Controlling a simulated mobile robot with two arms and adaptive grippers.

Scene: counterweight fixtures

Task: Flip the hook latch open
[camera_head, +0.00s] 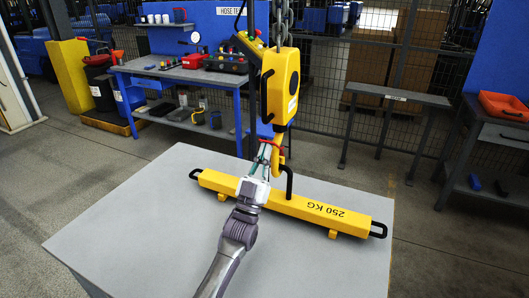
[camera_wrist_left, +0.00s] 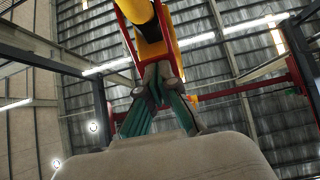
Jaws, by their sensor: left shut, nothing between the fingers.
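A yellow hoist block (camera_head: 280,85) hangs from a chain, with a yellow hook (camera_head: 278,158) below it. A red part that looks like the latch (camera_head: 268,142) shows at the hook. My left gripper (camera_head: 268,150) is shut and empty, right up at the hook and latch. In the left wrist view its fingers (camera_wrist_left: 160,75) meet just below a yellow and red piece (camera_wrist_left: 148,35); I cannot tell whether they touch it. The fingers partly hide the hook and latch. A yellow 250 KG beam (camera_head: 315,207) with black end handles lies under the hook on the grey table (camera_head: 130,225).
A black bent bar (camera_head: 289,180) rises from the beam beside the hook. A dark cable (camera_head: 250,100) hangs left of the hoist. A blue workbench (camera_head: 185,75) with tools stands behind. The table's left and front areas are clear.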

